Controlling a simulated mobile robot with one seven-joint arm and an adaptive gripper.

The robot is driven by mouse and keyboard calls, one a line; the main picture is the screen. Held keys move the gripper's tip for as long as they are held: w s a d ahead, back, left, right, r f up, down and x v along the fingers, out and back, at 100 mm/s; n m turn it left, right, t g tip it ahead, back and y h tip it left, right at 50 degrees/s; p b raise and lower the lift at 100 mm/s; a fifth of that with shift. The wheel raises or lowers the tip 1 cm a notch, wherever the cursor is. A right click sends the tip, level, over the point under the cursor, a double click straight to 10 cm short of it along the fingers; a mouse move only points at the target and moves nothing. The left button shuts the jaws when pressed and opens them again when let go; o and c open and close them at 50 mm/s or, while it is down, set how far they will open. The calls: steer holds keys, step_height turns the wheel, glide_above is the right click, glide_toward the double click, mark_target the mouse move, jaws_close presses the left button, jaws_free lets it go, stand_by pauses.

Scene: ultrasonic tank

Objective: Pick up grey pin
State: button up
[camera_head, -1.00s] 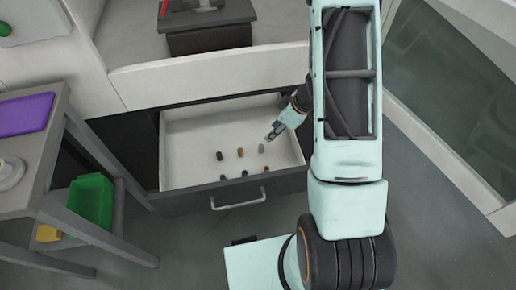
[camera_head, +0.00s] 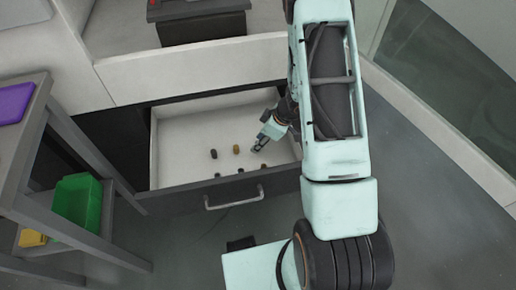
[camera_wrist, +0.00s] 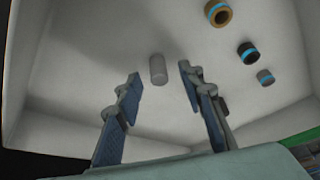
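A plain light grey pin (camera_wrist: 158,69) stands on the pale drawer floor in the wrist view, beyond and between my fingertips. My gripper (camera_wrist: 160,76) is open around the line to this pin, with nothing held; I cannot tell whether a finger touches it. In the head view my gripper (camera_head: 259,147) reaches down into the open drawer (camera_head: 180,130) and hides the grey pin. A smaller grey pin with a blue band (camera_wrist: 265,77) stands to the right in the wrist view.
A brown pin (camera_head: 236,149) and a dark pin (camera_head: 214,154) stand left of my gripper. More dark pins (camera_head: 240,171) stand near the drawer's front wall. The drawer handle (camera_head: 234,201) is in front. A green bin (camera_head: 80,203) sits on the left shelf.

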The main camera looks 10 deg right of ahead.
steer(key=shift+x, duration=0.75)
steer(key=shift+r, duration=0.1)
steer(key=shift+c, duration=0.2)
jaws_close()
